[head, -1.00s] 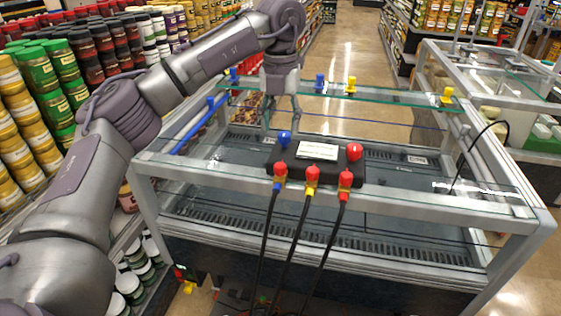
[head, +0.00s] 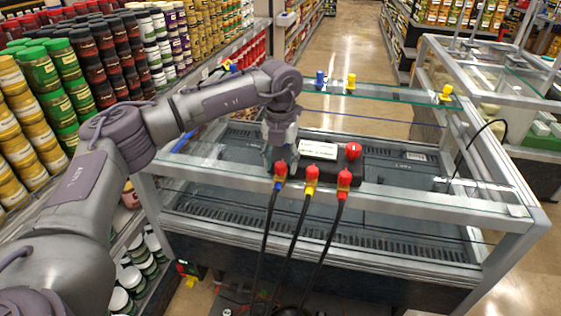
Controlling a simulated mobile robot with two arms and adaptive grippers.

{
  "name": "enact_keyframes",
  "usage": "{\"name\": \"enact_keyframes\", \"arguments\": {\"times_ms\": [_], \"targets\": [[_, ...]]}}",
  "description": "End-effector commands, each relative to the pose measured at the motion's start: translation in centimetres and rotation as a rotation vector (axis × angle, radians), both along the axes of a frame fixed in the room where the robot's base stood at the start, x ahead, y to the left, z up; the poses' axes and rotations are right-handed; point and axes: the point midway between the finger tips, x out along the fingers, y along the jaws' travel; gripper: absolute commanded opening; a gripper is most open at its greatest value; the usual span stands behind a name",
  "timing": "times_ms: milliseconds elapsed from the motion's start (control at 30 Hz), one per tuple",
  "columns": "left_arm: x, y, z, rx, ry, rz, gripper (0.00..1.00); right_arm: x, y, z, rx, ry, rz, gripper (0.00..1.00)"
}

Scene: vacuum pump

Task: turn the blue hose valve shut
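A black manifold block (head: 340,168) sits on the glass top of the display case, with a white label and a red knob (head: 353,150) at its right. Three black hoses hang from its front edge under red-topped fittings; the left hose has a blue end (head: 277,184) under its red top (head: 281,168). My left gripper (head: 279,160) points down over the left end of the block, just behind and around this red top. It hides the block's blue knob. Whether its fingers touch or grip anything is unclear. My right gripper is out of view.
Small blue (head: 320,79) and yellow (head: 351,84) fittings stand along the rear glass edge (head: 400,98), with another yellow one (head: 445,94) further right. Shelves of jars (head: 60,85) line the left. The glass right of the block is mostly clear.

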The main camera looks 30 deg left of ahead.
Motion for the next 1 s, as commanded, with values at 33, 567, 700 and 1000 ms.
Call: {"name": "enact_keyframes", "arguments": {"times_ms": [33,567,700,1000], "targets": [[0.0,0.0,0.0,0.0,0.0,0.0,0.41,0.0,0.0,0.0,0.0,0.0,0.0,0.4],[0.0,0.0,0.0,-0.001,0.0,-0.02,0.0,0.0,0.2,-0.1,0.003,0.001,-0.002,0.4],[0.0,0.0,0.0,-0.001,0.0,-0.072,0.0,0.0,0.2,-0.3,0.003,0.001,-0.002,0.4],[0.0,0.0,-0.1,-0.001,0.001,-0.298,0.0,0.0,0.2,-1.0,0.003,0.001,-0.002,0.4]]}}
